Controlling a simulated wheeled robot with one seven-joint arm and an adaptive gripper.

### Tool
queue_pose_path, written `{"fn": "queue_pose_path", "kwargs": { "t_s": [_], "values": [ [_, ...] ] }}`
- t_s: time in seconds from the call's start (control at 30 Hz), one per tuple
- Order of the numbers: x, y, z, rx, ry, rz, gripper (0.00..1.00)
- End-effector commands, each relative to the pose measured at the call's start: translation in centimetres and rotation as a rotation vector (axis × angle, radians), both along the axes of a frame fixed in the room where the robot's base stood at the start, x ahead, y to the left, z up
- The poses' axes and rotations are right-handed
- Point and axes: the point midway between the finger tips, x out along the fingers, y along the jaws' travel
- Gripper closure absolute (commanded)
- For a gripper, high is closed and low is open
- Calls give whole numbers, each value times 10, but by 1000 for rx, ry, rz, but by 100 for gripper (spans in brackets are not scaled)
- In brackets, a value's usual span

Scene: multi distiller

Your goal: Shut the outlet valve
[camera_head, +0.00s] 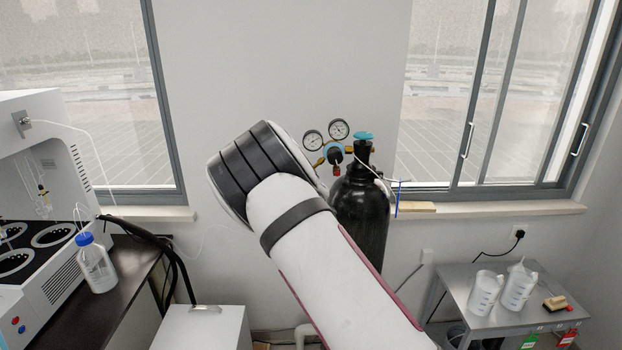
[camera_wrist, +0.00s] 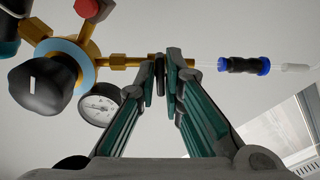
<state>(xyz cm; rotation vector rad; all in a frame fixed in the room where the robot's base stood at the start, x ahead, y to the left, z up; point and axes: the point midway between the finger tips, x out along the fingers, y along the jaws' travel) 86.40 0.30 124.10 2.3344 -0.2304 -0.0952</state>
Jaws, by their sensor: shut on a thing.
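A brass regulator (camera_wrist: 75,45) with a blue ring, a black knob (camera_wrist: 35,88) and a round gauge (camera_wrist: 101,104) fills the left of the wrist view. Its brass outlet runs right, to between the fingertips of my gripper (camera_wrist: 167,68). The two fingers are close together on the outlet valve, a small part on this line that they mostly hide. A thin clear tube leaves the line on the right. In the head view, the regulator (camera_head: 333,152) sits on a black gas cylinder (camera_head: 362,215) with a teal top knob (camera_head: 363,136). My arm hides my gripper there.
A steel table (camera_head: 460,318) with two plastic beakers stands at the right. A dark bench (camera_head: 110,290) with a lab machine (camera_head: 40,200) and a blue-capped bottle (camera_head: 96,265) is at the left. The windowsill (camera_head: 490,209) runs behind the cylinder.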

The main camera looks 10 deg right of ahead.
Motion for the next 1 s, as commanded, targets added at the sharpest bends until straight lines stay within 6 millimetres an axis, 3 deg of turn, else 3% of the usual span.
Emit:
{"fn": "queue_pose_path", "kwargs": {
  "t_s": [0.57,0.6,0.67,1.0],
  "values": [
    [-1,0,-3,28,1,-1,100],
    [-1,0,-3,28,1,-1,82],
    [-1,0,-3,28,1,-1,70],
    [-2,0,-1,27,-2,0,70]
  ]
}}
